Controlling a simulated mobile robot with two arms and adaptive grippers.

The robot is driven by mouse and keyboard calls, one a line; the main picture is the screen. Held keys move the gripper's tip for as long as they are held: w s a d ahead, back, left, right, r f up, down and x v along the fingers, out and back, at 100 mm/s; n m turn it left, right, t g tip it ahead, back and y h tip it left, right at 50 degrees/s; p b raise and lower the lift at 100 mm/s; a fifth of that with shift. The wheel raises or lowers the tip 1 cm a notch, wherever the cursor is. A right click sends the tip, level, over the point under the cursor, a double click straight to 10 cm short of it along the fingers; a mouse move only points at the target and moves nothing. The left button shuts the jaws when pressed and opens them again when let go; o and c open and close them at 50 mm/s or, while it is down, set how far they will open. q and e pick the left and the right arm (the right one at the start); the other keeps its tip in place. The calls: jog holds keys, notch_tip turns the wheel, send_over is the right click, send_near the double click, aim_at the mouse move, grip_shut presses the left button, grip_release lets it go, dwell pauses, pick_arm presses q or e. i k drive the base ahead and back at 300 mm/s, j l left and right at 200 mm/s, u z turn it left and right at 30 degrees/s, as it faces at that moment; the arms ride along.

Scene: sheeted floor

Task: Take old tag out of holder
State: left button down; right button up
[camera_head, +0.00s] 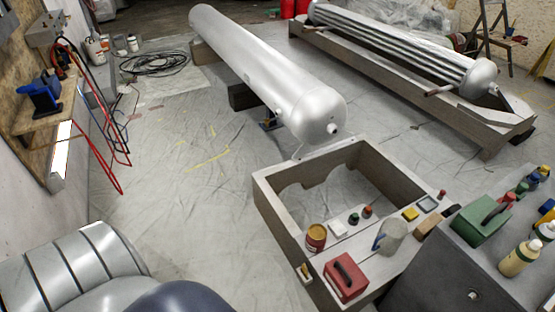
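No tag or tag holder can be made out for certain in the head view. A small grey square frame (428,204) lies at the far right part of the wooden frame bench; whether it is a tag holder I cannot tell. A small white block (338,228) lies on the same bench, also too small to identify. A long silver tank (265,75) lies on supports behind the bench, and no tag shows clearly on it. Neither my left nor my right gripper is in view.
A dark cabinet (430,285) holds a green case (482,221) and bottles. Banded silver cylinders (75,265) fill the lower left. Sheeted floor (190,190) is open centre-left.

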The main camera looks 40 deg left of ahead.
aim_at(304, 272)
jog(key=u, duration=0.85)
